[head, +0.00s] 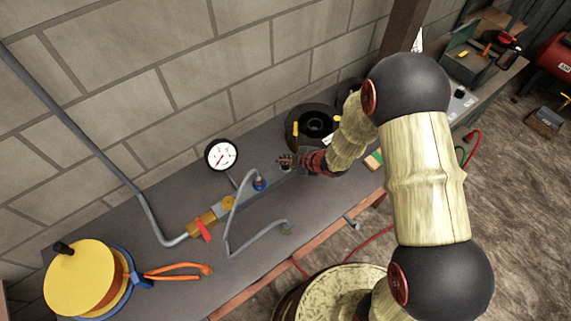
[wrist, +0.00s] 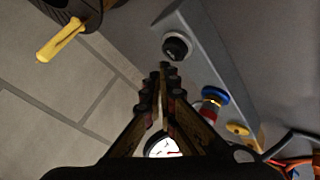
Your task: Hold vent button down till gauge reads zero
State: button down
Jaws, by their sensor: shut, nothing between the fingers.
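The gauge (head: 221,154) has a white face and a red needle slanting to the lower left; I cannot read its number. Part of its face shows between my fingers in the wrist view (wrist: 163,148). A round black button (wrist: 177,46) in a pale collar sits on the grey manifold bar (wrist: 222,62). My gripper (wrist: 167,70) is shut and empty, its fingertips just short of the button in that picture. I cannot tell whether they touch it. In the head view my gripper (head: 290,161) is over the bar's far end and largely hides the button.
A blue fitting (head: 259,184) with a grey hose and a red-handled valve (head: 204,230) lie along the bar. A black round part (head: 312,124) with yellow handles stands behind my gripper. A yellow reel (head: 80,281) is at the bench's left. The block wall is close behind.

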aim_at(284, 167)
jog(key=shift+r, duration=0.1)
notch_tip(284, 167, up, 5)
jog(key=p, duration=0.4)
dwell(0.5)
